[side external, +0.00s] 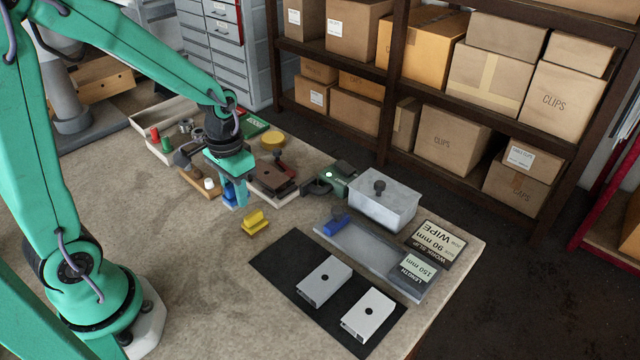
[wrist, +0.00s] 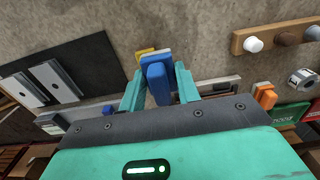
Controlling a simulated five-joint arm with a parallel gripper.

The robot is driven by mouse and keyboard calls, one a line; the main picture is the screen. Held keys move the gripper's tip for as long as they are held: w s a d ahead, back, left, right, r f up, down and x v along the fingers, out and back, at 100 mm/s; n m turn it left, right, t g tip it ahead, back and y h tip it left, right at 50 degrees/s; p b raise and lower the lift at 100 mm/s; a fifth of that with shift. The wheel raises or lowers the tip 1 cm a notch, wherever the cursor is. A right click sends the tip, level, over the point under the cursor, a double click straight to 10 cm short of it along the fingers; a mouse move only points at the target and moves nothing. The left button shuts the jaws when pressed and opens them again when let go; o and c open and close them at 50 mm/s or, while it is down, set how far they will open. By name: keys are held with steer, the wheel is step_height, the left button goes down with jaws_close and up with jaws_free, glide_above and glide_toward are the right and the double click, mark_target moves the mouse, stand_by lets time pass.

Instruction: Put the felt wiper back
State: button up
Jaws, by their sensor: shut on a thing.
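My gripper (side external: 233,192) is at the middle of the table, pointing down, with its teal fingers shut on a blue block (side external: 228,196). In the wrist view, the blue block (wrist: 157,80) sits between the two fingers (wrist: 160,88) with a paler blue face at its top; I take it for the felt wiper. I cannot tell whether it touches the table. A yellow block with a raised grip (side external: 255,222) lies on the table just right of and nearer than the gripper; it shows partly behind the blue block in the wrist view (wrist: 145,52).
Two grey profiles (side external: 325,281) lie on a black mat (side external: 280,250). The front left table is clear.

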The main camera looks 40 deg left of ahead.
steer(key=a+f, duration=0.1)
steer(key=a, duration=0.1)
steer(key=w+a+f, duration=0.1)
steer(key=a, duration=0.1)
steer(key=a+f, duration=0.1)
steer(key=a, duration=0.1)
steer(key=shift+w+f, duration=0.35)
steer(key=shift+f, duration=2.05)
steer(key=shift+f, duration=0.15)
steer(key=o, duration=0.9)
steer(key=shift+o, duration=0.2)
steer(key=shift+r, duration=0.2)
step_height(320, 180, up, 12)
steer(key=shift+d, duration=0.1)
